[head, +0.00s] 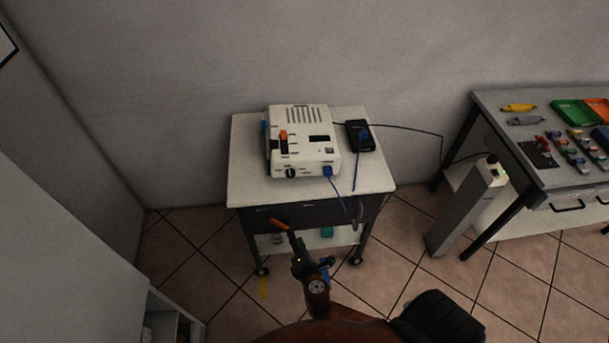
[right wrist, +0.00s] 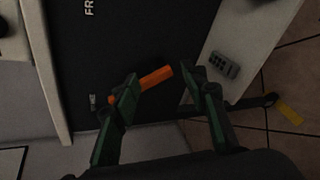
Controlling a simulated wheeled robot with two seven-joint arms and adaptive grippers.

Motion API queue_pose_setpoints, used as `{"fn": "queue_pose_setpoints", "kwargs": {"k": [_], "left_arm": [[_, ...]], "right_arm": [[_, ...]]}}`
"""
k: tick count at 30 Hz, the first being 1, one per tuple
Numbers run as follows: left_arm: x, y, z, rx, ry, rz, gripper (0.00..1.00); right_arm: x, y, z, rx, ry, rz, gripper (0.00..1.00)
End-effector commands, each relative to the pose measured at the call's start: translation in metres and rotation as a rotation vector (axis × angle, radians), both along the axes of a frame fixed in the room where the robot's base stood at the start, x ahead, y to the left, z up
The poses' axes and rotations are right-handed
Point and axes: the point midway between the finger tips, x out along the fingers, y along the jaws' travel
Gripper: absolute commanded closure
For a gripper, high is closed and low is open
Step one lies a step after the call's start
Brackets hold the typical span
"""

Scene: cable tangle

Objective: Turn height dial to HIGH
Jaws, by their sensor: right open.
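A white device (head: 305,132) stands on the cart. A round black dial (head: 291,172) is at the lower left of its front; its labels are too small to read, so I cannot tell its setting. My right gripper (head: 298,246) is in front of the cart, apart from the dial, with its fingers spread. In the right wrist view the open fingers (right wrist: 165,82) frame an orange bar (right wrist: 155,77); I cannot tell whether it touches them. The bar also shows in the head view (head: 279,224). My left gripper is not in view.
The white cart top (head: 250,190) holds a black box (head: 360,136) with a blue cable hanging over the front edge. An orange slider (head: 283,135) is on the device. A grey post (head: 464,212) and a tool table (head: 495,105) stand at right.

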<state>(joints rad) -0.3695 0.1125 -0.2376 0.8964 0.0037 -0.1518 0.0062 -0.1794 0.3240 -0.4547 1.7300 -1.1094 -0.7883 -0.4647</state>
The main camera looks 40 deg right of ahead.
Motion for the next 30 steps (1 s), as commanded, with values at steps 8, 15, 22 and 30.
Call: {"fn": "queue_pose_setpoints", "kwargs": {"k": [8, 15, 22, 30], "left_arm": [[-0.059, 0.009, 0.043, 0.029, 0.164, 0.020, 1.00], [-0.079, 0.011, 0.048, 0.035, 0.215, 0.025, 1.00], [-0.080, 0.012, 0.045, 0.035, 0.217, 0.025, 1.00], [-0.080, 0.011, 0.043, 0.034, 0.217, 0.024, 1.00]], "right_arm": [[0.031, -0.020, 0.172, -0.379, -0.148, -0.073, 0.60], [0.037, -0.025, 0.207, -0.478, -0.185, -0.102, 0.60], [0.064, -0.041, 0.206, -0.479, -0.185, -0.103, 0.60], [0.094, -0.059, 0.206, -0.477, -0.184, -0.102, 0.60]]}}
